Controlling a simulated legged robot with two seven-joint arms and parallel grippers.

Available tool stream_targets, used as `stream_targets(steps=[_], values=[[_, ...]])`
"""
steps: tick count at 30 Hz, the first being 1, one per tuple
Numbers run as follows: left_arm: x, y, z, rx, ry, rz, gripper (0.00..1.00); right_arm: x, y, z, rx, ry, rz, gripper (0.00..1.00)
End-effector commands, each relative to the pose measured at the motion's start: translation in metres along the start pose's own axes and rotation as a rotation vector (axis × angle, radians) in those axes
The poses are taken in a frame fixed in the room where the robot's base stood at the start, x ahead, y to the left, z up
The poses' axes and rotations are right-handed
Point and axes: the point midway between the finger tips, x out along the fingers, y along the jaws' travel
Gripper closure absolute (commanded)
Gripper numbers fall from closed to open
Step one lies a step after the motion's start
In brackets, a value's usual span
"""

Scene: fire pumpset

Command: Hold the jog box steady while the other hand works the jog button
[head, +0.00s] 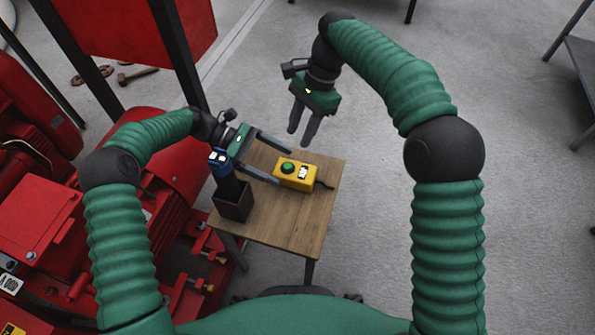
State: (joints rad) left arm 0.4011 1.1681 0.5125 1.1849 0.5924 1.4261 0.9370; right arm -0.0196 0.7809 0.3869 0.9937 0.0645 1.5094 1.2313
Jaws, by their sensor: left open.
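The yellow jog box (313,176) lies on the small wooden table (290,225). Its round green jog button (288,167) faces up near the left end, with a white label beside it. My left gripper (284,167) is open and comes in from the left. Its fingertips lie above and below the box's left end in the picture; whether they touch it I cannot tell. My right gripper (300,137) is above and behind the box in the picture, fingers pointing down, apart and empty.
A dark open holder (233,203) with a blue-topped item (220,160) stands on the table's left side. A dark cable leaves the box at right. Red pump machinery (160,220) crowds the left. The table's front and the floor at right are clear.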

Motion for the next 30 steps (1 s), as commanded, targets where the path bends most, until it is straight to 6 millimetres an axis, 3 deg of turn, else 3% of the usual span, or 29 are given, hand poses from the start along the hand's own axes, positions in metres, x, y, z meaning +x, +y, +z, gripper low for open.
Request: stream_targets(steps=[3,9,20,30], values=[[0.029,-0.001,0.001,-0.001,-0.001,-0.004,0.16,0.0,0.0,0.0,0.0,0.0,0.0,0.64],[0.063,0.0,0.0,0.001,-0.001,-0.001,0.16,0.0,0.0,0.0,0.0,0.0,0.0,0.64],[0.074,0.0,0.0,0.001,0.001,0.0,0.16,0.0,0.0,0.0,0.0,0.0,0.0,0.64],[0.073,0.0,0.0,0.001,0.001,0.001,0.58,0.0,0.0,0.0,0.0,0.0,0.0,0.64]])
